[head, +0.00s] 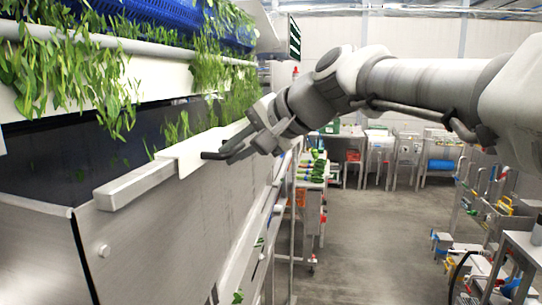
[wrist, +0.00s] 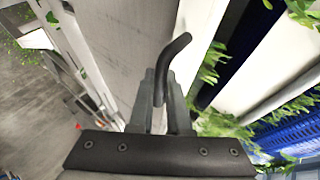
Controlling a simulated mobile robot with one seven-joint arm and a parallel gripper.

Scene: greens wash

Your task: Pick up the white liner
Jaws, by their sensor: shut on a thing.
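A plain white sheet, which looks like the white liner (head: 200,150), lies over the metal rail along the wash machine's side and hangs a little down its front. My gripper (head: 228,153) is at the right of this sheet, close to the rail. In the wrist view my gripper (wrist: 160,100) is shut on a dark grey bent rod (wrist: 175,62), whose curved end sticks out past the fingertips. I cannot tell whether the rod touches the sheet. The sheet's far part is hidden behind my gripper.
Leafy greens (head: 75,70) hang over the machine's white ledge (head: 160,75), below a blue crate (head: 170,14). The rail (head: 135,187) runs along the machine's side. A cart (head: 312,180) with vegetables stands beyond. The floor (head: 370,235) to the right is open.

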